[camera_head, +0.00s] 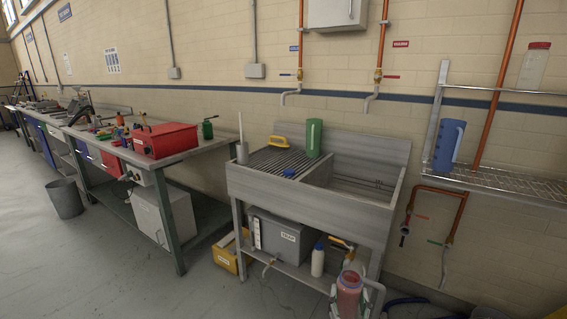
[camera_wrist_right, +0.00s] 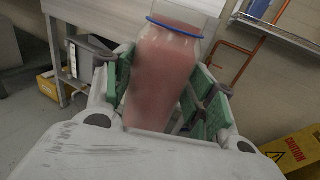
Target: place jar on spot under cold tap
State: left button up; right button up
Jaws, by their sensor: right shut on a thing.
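A clear jar of pink-red contents (camera_head: 349,288) is at the bottom of the head view, in front of the sink. In the right wrist view the same jar (camera_wrist_right: 168,70) has a blue ring near its top and stands roughly upright. My right gripper (camera_head: 348,305) is shut on it, with green-padded fingers on both sides. The tap with blue markings (camera_head: 291,93) hangs on the wall above the left part of the sink (camera_head: 285,192), over the ribbed drainboard (camera_head: 268,165). No separate marked spot can be made out. My left gripper is not in view.
A green jug (camera_head: 314,138), a yellow-handled brush (camera_head: 292,142) and a small blue item (camera_head: 288,173) are at the drainboard. A red-marked tap (camera_head: 371,98) hangs further right. A white bottle (camera_head: 318,260) stands on the lower shelf. The basin (camera_head: 352,190) looks empty.

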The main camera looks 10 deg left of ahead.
aim_at(282, 158)
jog(key=i+l+u, duration=0.1)
jog(key=i+u, duration=0.25)
jog(key=i+l+u, duration=0.35)
jog(key=i, duration=0.2)
jog(key=i+l+u, duration=0.35)
jog(key=i+j, duration=0.05)
jog(key=j, duration=0.05)
